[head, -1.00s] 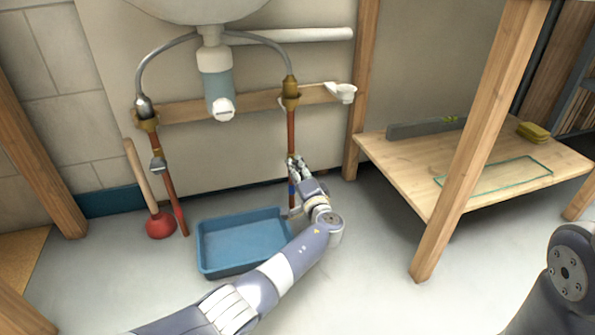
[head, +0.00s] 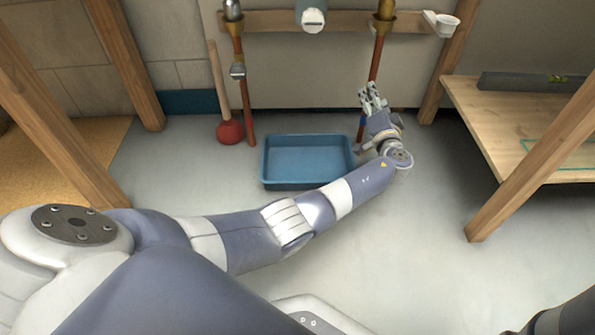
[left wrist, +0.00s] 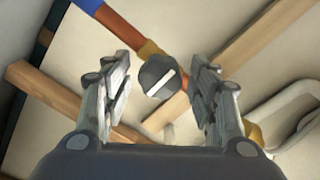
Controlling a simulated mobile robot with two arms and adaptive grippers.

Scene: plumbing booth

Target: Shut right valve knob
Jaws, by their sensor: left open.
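The right valve knob (left wrist: 158,77) is a dark round knob with a white bar across its face. It sits on the right copper pipe (left wrist: 118,28), which also shows in the head view (head: 377,60). My left gripper (head: 371,94) is at the lower part of that pipe and hides the knob in the head view. In the left wrist view my left gripper (left wrist: 160,90) is open, with the knob between and beyond its two fingers. No contact shows. My right gripper is out of view.
A blue tray (head: 306,184) lies on the floor, left of the gripper. A red plunger (head: 230,131) stands by the left pipe (head: 246,105). A wooden post (head: 440,75) and a low wooden bench (head: 480,120) are on the right. Open floor lies in front.

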